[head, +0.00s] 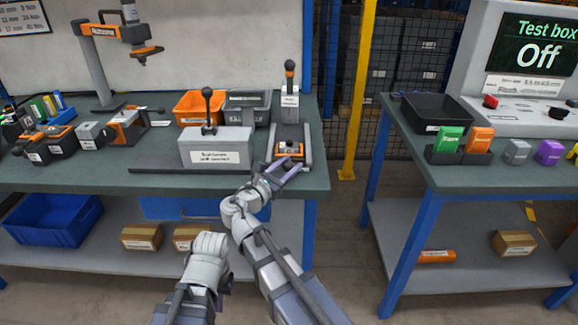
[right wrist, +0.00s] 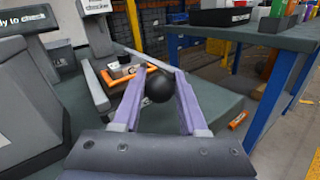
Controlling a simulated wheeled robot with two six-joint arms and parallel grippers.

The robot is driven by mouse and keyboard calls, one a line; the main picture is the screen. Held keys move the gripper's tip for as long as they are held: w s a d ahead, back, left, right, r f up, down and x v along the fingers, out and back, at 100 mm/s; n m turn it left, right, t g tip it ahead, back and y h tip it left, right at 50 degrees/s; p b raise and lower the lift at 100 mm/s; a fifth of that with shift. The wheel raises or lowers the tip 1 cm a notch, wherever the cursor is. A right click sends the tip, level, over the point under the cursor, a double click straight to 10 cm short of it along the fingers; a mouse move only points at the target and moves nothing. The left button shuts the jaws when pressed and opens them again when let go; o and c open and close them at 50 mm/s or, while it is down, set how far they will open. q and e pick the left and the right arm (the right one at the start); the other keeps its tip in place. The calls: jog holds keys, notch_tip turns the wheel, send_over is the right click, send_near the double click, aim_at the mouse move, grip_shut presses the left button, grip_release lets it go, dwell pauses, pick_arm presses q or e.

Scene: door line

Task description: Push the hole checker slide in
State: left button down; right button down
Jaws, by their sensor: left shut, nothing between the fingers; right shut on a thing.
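The hole checker (head: 291,130) stands at the right end of the left bench, with a tall black-knobbed lever. Its label shows in the right wrist view (right wrist: 97,5). The orange-edged slide (right wrist: 133,77) lies at the front of the checker, with a small dark part on it. My right gripper (head: 289,168) is at the bench's front edge, its purple fingers shut on the slide's black ball knob (right wrist: 160,87). The knob sits between the fingertips, on the near side of the slide. My left arm shows low in the head view, but its fingers cannot be seen.
A grey box fixture (head: 215,150) with a black-knobbed lever stands left of the checker. An orange bin (head: 196,106) and a grey bin (head: 249,105) are behind. A yellow post (head: 358,90) and a second bench (head: 437,178) stand to the right, across a gap.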

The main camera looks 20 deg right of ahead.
aim_at(289, 150)
jog(key=w, duration=0.2)
jog(key=w+d, duration=0.1)
jog(key=w, duration=0.2)
jog(key=w+d, duration=0.1)
jog(key=w, duration=0.2)
jog(key=shift+d+f, duration=0.1)
jog(key=shift+d, duration=0.05)
jog(key=shift+c, duration=2.3)
grip_release()
jog(key=shift+s, duration=0.1)
